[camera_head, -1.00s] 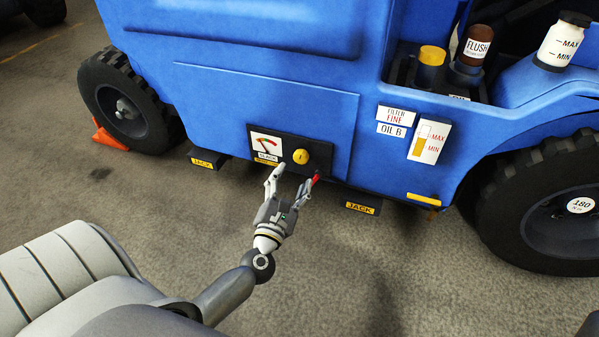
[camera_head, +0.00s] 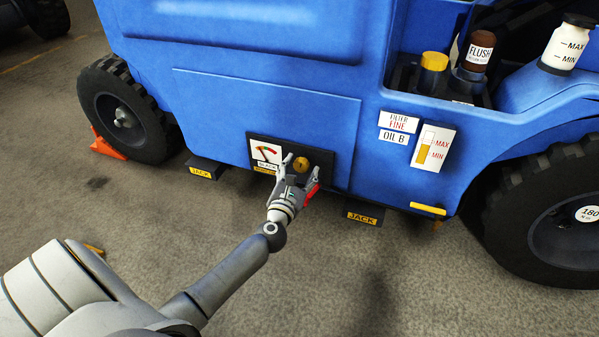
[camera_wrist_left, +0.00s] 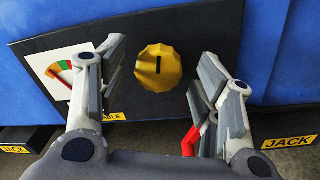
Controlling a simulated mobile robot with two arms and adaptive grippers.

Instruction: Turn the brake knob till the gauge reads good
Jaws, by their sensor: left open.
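The yellow brake knob (camera_head: 301,164) sits on a black panel (camera_head: 327,157) low on the blue vehicle. In the left wrist view the ridged knob (camera_wrist_left: 158,75) has an upright dark slot. My left gripper (camera_head: 302,168) is open, with one finger on each side of the knob's front; I see no contact. In the left wrist view, clear gaps separate the fingers (camera_wrist_left: 163,68) from the knob. The gauge (camera_head: 266,152), left of the knob, has a coloured arc on white. My left finger hides part of it, so I cannot read the needle surely. My right gripper is not in view.
A red piece (camera_head: 312,191) shows beside the right finger; I cannot tell what it belongs to. Jack pads (camera_head: 205,168) (camera_head: 363,215) stick out low on both sides. Wheels (camera_head: 125,112) (camera_head: 548,215) stand farther out. The floor in front is clear.

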